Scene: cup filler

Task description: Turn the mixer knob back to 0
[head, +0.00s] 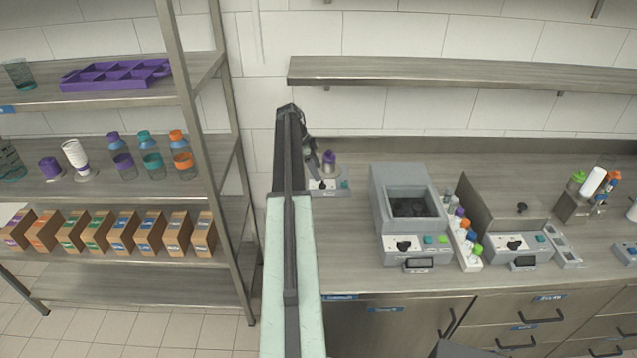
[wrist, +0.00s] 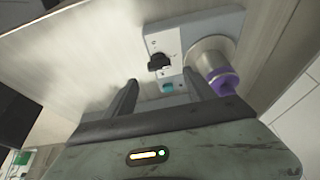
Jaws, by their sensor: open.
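The mixer is a small light-grey box (wrist: 178,40) on the counter, seen in the wrist view, with a black knob (wrist: 158,62) and a teal button (wrist: 168,87) on its panel. A purple-topped vessel (wrist: 222,82) stands in a metal holder beside the panel. My gripper (wrist: 163,92) is open and empty, its two fingers reaching toward the panel. The knob shows beyond and between the fingertips, apparently apart from them. In the head view the mixer (head: 343,185) is at the left end of the counter, partly behind my arm. I cannot read the knob's scale.
Right of the mixer stand a grey machine with a chamber (head: 400,190), a rack of colored-capped bottles (head: 470,258) and another grey device (head: 500,243). A wall shelf (head: 450,73) hangs above the counter. A metal shelving unit (head: 185,100) stands at the left.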

